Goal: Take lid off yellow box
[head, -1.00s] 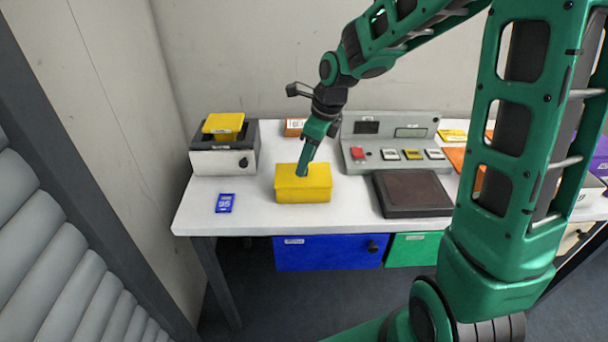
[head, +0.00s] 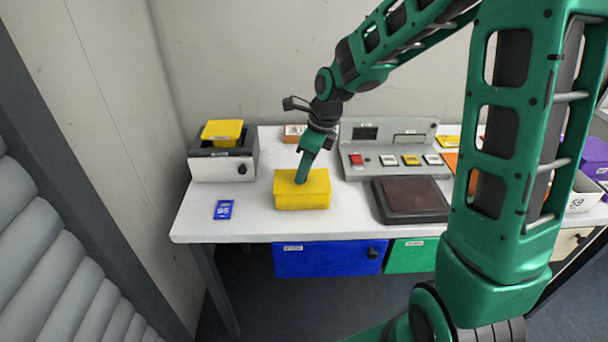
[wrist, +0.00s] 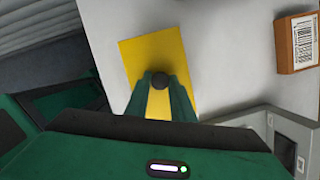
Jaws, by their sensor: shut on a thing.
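The yellow box (head: 302,198) stands on the white table in the head view, with its yellow lid on top. In the wrist view the lid (wrist: 148,52) fills the middle, with a round dark knob (wrist: 160,81) on it. My gripper (head: 301,180) points down at the top of the box. In the wrist view my gripper (wrist: 160,84) has its green fingers shut on the knob. The lid looks seated on the box; I cannot make out a gap between them.
A blue card (head: 224,209) lies left of the box. A grey-white device with a yellow piece (head: 222,131) stands behind left. A button console (head: 392,158) and a dark pad (head: 411,200) are to the right. An orange box with a barcode (wrist: 298,42) is behind.

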